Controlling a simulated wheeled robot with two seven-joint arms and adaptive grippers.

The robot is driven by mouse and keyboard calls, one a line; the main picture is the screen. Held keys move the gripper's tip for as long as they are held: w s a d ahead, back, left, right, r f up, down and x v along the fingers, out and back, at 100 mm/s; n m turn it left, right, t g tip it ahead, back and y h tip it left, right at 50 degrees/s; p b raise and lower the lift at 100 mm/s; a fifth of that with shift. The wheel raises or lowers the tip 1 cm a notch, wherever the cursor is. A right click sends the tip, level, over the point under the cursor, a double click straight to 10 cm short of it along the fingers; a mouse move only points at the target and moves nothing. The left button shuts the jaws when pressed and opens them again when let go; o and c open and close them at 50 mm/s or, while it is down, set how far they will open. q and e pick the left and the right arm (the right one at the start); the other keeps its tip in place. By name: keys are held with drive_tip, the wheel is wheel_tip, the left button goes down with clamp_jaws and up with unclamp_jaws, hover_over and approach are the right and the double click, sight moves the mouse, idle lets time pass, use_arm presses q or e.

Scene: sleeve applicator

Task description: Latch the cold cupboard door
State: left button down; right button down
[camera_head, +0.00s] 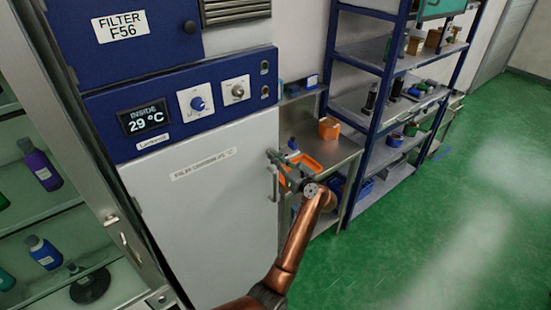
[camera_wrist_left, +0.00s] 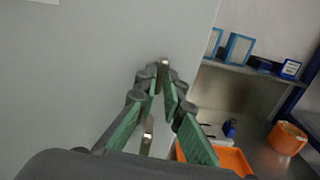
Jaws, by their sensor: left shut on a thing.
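The cold cupboard's pale grey door (camera_head: 205,215) stands below a blue panel with a display reading 29 °C. It looks flush or nearly flush with the panel; I cannot tell if it is latched. A vertical metal handle (camera_head: 275,188) is near its right edge. My left gripper (camera_head: 273,160) reaches the handle from the right and is shut on its upper part. In the left wrist view, the green-padded fingers of my left gripper (camera_wrist_left: 164,80) close around the handle (camera_wrist_left: 147,137), in front of the door (camera_wrist_left: 80,70). My right gripper is not in view.
A glass-fronted cabinet with bottles (camera_head: 40,165) stands at left. Green floor (camera_head: 450,220) is clear at right.

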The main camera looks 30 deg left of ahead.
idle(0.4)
use_arm(q)
drive_tip(key=shift+r+m+p, duration=0.1)
drive_tip(key=shift+m+p, duration=0.55)
drive_tip(key=shift+m, duration=0.05)
drive_tip(key=m+p, duration=0.3)
drive_tip(key=m, duration=0.1)
drive_tip(key=shift+p, duration=0.35)
drive_tip(key=m+p, duration=0.6)
drive_tip(key=m, duration=0.1)
drive_tip(key=shift+d+r+m+p, duration=0.1)
drive_tip(key=shift+m+p, duration=0.2)
drive_tip(key=shift+p, duration=0.05)
drive_tip(key=m+p, duration=0.2)
drive_tip(key=shift+m, duration=0.4)
drive_tip(key=shift+m+p, duration=0.7)
drive_tip(key=shift+p, duration=0.05)
drive_tip(key=shift+f, duration=0.2)
